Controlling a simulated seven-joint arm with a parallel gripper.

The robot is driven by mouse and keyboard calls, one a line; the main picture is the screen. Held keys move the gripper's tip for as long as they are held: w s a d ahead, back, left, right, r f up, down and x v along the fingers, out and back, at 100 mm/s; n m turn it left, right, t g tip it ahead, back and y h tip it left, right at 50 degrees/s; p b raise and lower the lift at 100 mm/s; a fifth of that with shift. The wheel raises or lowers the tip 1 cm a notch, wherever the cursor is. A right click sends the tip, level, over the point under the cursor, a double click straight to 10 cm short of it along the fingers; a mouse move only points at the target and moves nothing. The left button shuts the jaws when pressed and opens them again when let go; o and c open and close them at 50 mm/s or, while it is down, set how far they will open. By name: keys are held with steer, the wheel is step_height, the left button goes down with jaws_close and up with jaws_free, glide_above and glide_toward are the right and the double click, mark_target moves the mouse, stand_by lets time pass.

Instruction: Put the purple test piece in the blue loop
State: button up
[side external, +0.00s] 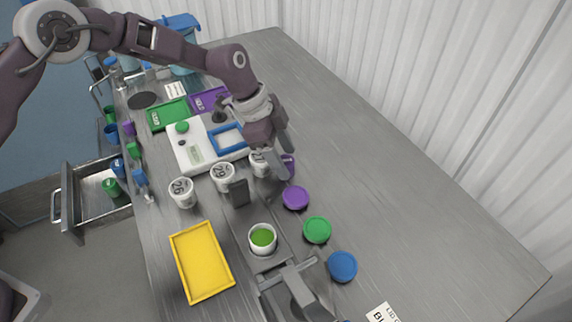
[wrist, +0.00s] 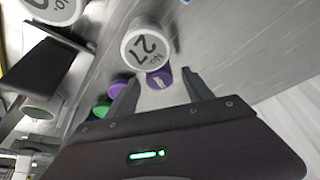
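A purple piece (side external: 289,164) with a pale mark on it stands on the bench beside the white cup No. 27 (side external: 259,163). It is partly hidden by my gripper (side external: 284,166). In the wrist view the purple piece (wrist: 158,78) shows between my fingertips (wrist: 160,76), just behind the cup. My gripper is open, with a clear gap between the fingers; whether either finger touches the piece I cannot tell. The blue loop (side external: 228,137), a square frame, lies on the white board (side external: 183,156), to the left of my gripper.
White cups 26 (side external: 182,193) and 29 (side external: 223,177) stand left of cup 27. A dark upright block (side external: 238,193) is near them. Purple (side external: 296,198), green (side external: 317,230) and blue (side external: 342,267) discs line the bench. A yellow tray (side external: 176,265) lies in front. The right side is clear.

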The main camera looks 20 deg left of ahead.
jaws_close()
steer(key=shift+r, duration=0.35)
step_height(320, 180, up, 9)
steer(key=w+a+r+n+t, duration=0.1)
steer(key=a+n, duration=0.1)
steer(key=a, duration=0.6)
steer(key=w+a+r+n+t, duration=0.1)
steer(key=w+a+r+n, duration=0.1)
steer(key=a, duration=0.5)
steer(key=shift+y, duration=0.3)
step_height(320, 180, down, 10)
steer(key=shift+a+r, duration=0.15)
